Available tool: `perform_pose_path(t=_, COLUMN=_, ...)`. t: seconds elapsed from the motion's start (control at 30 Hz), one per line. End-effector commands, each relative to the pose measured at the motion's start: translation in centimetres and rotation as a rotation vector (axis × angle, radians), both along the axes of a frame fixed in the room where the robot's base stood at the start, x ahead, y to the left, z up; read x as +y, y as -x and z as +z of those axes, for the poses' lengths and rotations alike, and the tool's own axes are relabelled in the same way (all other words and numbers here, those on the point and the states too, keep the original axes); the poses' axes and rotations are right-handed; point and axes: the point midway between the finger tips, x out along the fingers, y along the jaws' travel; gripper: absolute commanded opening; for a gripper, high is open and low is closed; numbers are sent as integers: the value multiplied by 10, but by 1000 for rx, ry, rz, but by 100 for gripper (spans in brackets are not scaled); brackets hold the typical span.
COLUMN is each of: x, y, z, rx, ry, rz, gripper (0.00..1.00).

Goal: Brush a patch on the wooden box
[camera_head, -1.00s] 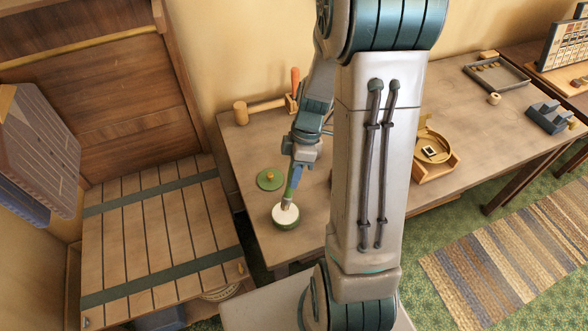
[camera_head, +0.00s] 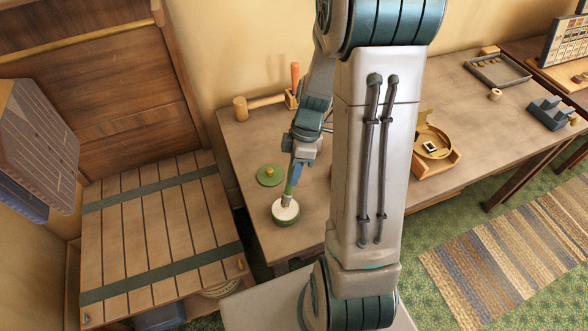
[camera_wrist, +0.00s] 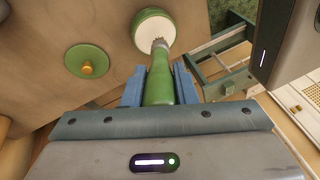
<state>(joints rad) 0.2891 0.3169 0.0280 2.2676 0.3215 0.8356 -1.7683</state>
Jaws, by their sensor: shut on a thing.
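My gripper (camera_head: 296,171) is shut on the green handle of a brush (camera_wrist: 160,84). The blue fingers stand on either side of the handle in the wrist view. The brush points down, with its bristle end at the mouth of a round green pot (camera_head: 285,220) with pale contents. The pot also shows in the wrist view (camera_wrist: 154,28). Whether the bristles touch the contents is unclear. A slatted wooden chest (camera_head: 160,225) with green bands stands left of the table. A smaller wooden box (camera_head: 436,168) on the table holds a round item. Which one is the task's box is unclear.
A green lid with a yellow knob (camera_head: 270,177) lies on the table (camera_head: 250,150) beside the pot. A wooden mallet (camera_head: 262,106) and an orange-handled tool (camera_head: 295,76) are at the back. A grey hanging cabinet (camera_head: 40,145) overhangs the chest's left side.

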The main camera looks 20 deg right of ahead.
Motion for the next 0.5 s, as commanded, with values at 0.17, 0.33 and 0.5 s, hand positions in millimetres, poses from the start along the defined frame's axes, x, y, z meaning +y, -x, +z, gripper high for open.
perform_pose_path(t=0.17, x=0, y=0, z=-3, rx=0, ry=0, rz=0, gripper=0)
perform_pose_path(t=0.33, x=0, y=0, z=-5, rx=0, ry=0, rz=0, gripper=0)
perform_pose_path(t=0.5, x=0, y=0, z=-7, rx=0, ry=0, rz=0, gripper=0)
